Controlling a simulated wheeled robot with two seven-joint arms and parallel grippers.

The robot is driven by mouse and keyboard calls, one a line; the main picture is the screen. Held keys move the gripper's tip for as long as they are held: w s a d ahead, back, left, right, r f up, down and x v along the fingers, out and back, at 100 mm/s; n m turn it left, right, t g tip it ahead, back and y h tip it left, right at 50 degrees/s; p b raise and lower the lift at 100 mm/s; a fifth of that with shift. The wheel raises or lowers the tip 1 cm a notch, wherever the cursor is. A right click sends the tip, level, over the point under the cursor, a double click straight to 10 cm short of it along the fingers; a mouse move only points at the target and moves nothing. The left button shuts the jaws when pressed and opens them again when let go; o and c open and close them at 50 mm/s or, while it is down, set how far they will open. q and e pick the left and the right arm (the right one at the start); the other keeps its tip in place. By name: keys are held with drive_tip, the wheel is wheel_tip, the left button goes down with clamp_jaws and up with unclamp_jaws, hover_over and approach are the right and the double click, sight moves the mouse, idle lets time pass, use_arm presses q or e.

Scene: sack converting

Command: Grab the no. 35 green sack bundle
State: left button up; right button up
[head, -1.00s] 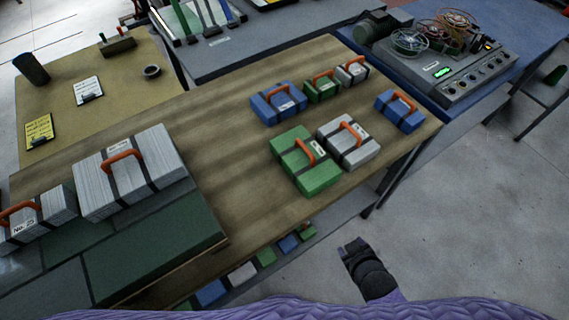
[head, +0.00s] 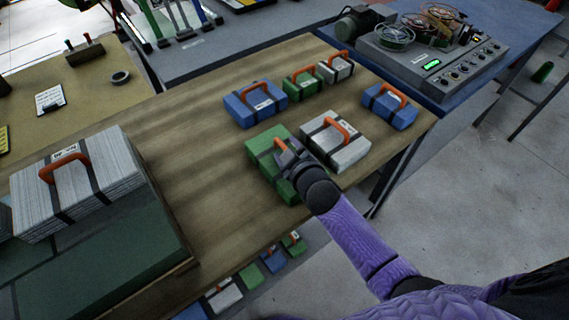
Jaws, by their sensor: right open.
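A large green sack bundle (head: 262,143) with dark straps and an orange handle lies on the wooden table. A smaller green bundle (head: 300,86) with an orange handle lies farther back. I cannot read a number on either green bundle. My right gripper (head: 284,152) is open at the large green bundle's handle, over its right part. The gripper and wrist hide part of that bundle and its label, and I cannot tell whether the fingers touch the handle. My left gripper is not in view.
A grey-white bundle (head: 345,150) lies close to the right of the large green one. Blue bundles (head: 254,106) (head: 390,108) and a small white one (head: 336,69) lie around. A big white stack (head: 75,185) stands at left. The wooden table (head: 190,120) is bare left of the green bundle.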

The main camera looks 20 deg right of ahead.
drive_tip(key=shift+s, duration=0.1)
drive_tip(key=shift+c, duration=0.3)
clamp_jaws()
idle(0.9)
